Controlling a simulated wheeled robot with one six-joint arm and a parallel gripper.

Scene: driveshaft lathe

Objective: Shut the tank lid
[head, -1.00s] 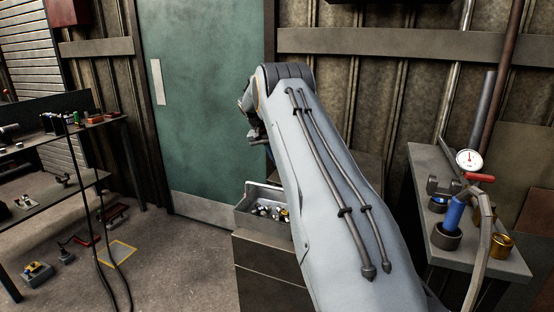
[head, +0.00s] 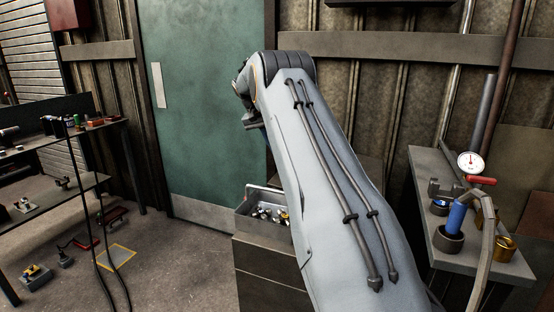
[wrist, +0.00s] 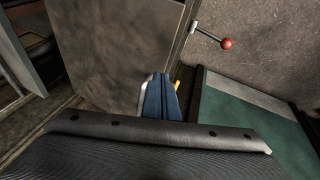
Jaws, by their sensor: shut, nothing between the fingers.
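My gripper (wrist: 161,80) shows in the wrist view as blue fingers held together, pointing away from the camera with nothing between them. Beyond it is a broad, flat grey-brown panel (wrist: 115,45); I cannot tell whether this is the tank lid or another surface. A lever with a red ball knob (wrist: 227,43) sticks out near the panel's right edge, apart from the fingers. In the head view, my arm covers the middle of the picture and mostly hides the gripper. No tank or lid can be clearly made out there.
An open metal box of small parts (head: 262,211) sits on a grey cabinet (head: 262,262) beside my arm. A green door (head: 205,100) stands behind. The right bench (head: 478,262) carries a gauge (head: 470,162) and cups.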

